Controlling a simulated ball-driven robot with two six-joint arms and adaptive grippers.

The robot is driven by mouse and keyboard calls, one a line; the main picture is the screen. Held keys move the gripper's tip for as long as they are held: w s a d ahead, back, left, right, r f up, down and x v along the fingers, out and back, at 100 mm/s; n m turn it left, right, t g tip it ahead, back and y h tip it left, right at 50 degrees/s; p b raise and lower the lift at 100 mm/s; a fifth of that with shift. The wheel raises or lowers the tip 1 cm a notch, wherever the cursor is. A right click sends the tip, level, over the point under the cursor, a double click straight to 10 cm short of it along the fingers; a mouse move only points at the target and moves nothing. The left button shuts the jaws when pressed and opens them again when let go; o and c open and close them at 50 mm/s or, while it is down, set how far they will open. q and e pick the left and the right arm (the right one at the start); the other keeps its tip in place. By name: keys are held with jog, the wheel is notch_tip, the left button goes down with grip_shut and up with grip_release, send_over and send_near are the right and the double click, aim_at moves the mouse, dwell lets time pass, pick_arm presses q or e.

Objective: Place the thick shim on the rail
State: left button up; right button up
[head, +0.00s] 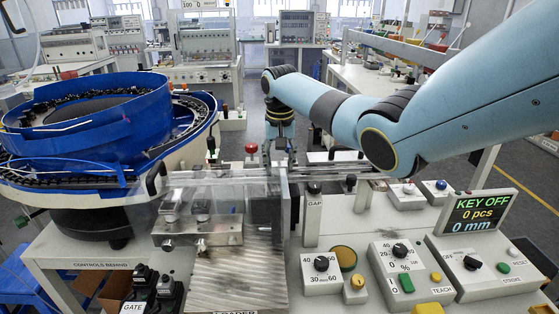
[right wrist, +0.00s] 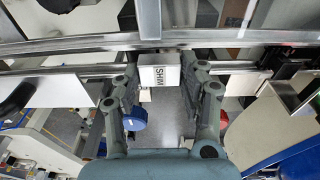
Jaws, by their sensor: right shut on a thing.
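In the head view my right gripper (head: 279,152) points down at the rail line behind the clear guard, and the shim is not distinct there. My left gripper is not in view.
A blue bowl feeder (head: 75,125) stands at left. A clear guard (head: 225,190) and a metal plate (head: 240,275) are in front of the gripper. Control boxes with knobs (head: 322,270) and a KEY OFF display (head: 478,210) fill the right front.

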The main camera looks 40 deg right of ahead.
jog(key=shift+f, duration=0.55)
jog(key=shift+s, duration=0.1)
jog(key=o, duration=1.3)
jog(key=shift+f, duration=0.1)
notch_tip(320, 180, up, 13)
jog(key=b, duration=0.1)
jog(key=shift+s+a, duration=0.45)
